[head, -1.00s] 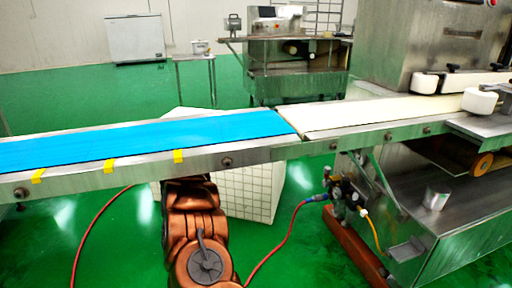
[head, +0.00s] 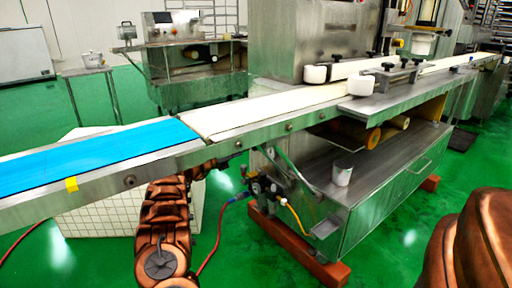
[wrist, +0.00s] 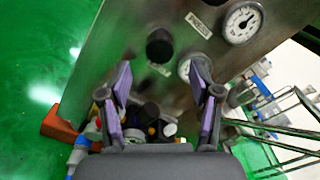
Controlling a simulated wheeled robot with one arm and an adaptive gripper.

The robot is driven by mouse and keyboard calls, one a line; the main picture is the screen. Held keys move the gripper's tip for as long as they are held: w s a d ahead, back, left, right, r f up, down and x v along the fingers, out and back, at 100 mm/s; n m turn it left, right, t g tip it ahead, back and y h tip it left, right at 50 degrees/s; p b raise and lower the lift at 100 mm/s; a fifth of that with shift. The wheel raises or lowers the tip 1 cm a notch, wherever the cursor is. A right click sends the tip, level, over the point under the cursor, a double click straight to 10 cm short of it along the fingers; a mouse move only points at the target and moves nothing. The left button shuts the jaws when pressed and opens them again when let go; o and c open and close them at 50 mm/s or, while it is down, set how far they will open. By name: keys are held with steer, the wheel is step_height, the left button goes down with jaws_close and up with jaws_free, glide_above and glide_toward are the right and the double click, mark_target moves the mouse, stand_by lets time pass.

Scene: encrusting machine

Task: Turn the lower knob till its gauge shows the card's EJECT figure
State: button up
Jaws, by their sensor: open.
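In the wrist view, a metal panel (wrist: 120,60) carries a black knob (wrist: 160,45) and a white dial gauge (wrist: 242,22) with a dark needle. A second gauge (wrist: 187,68) is partly hidden behind the right finger; its reading cannot be told. Another dark round knob (wrist: 150,112) shows low between the fingers; I cannot tell for certain which knob is the lower one. My gripper (wrist: 162,84) is open, its purple-padded fingers apart with nothing between the tips. No card with an EJECT figure can be read. In the head view my gripper is not clearly seen.
In the head view, a valve and hose cluster (head: 265,187) hangs at the machine's near corner, below the white conveyor belt (head: 250,107). The blue belt (head: 95,155) lies left. A metal cup (head: 342,174) stands on the lower cabinet (head: 375,200). Green floor is open in front.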

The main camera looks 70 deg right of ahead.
steer(key=shift+b+x, duration=1.3)
steer(key=shift+x, duration=2.45)
steer(key=c, duration=1.1)
